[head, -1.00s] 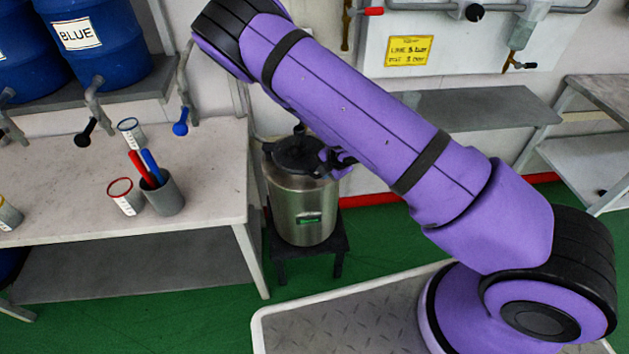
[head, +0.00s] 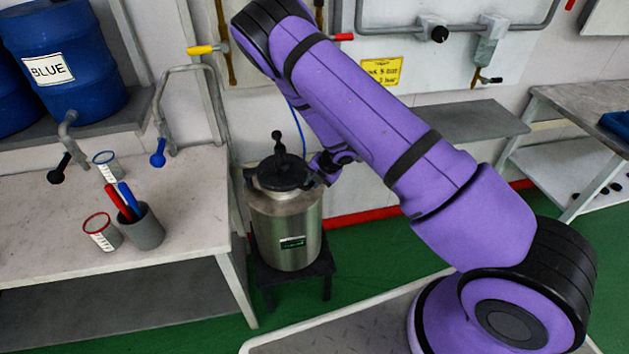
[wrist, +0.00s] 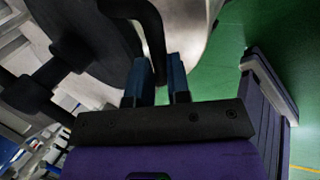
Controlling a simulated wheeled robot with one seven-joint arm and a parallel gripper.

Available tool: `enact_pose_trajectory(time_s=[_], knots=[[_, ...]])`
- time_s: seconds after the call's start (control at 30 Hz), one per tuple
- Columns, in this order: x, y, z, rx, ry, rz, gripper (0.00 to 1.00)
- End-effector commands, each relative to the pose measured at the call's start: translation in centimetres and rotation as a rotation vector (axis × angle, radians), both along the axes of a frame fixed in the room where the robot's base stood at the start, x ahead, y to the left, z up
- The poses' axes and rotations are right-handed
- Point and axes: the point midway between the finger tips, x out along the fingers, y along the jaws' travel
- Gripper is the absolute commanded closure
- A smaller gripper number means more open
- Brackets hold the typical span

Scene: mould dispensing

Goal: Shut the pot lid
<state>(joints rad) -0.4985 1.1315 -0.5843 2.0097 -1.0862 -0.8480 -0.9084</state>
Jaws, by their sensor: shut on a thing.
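The steel pot (head: 286,232) stands upright on a low black stand, left of my arm in the head view. Its black lid (head: 276,180) lies over the pot's mouth, with a dark clamp-like post (head: 279,143) rising above it. I cannot tell whether the lid is fully seated. My gripper (head: 318,172) is at the lid's right side, partly hidden by my wrist. In the wrist view, my gripper's blue-grey fingers (wrist: 157,88) are shut on a curved black handle (wrist: 151,22) beside the dark lid (wrist: 88,40).
A worktable (head: 185,220) stands left of the pot, holding measuring cups (head: 101,232) and a grey holder (head: 143,228) with red and blue sticks. A blue barrel (head: 60,70) with a tap is above it. Green floor (head: 375,255) is open to the pot's right.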

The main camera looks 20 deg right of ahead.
Motion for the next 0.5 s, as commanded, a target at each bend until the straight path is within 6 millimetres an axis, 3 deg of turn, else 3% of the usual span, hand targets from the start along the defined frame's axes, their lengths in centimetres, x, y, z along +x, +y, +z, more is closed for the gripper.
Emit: enact_pose_trajectory(time_s=[0.13,0.17,0.23,0.5], knots=[[0.34,-0.13,0.12,-0.003,-0.008,0.0,1.0],[0.35,-0.13,0.12,-0.003,-0.008,0.0,0.76],[0.32,-0.13,0.12,-0.003,-0.008,-0.001,0.6],[0.2,-0.09,0.11,-0.002,-0.005,-0.001,0.58]])
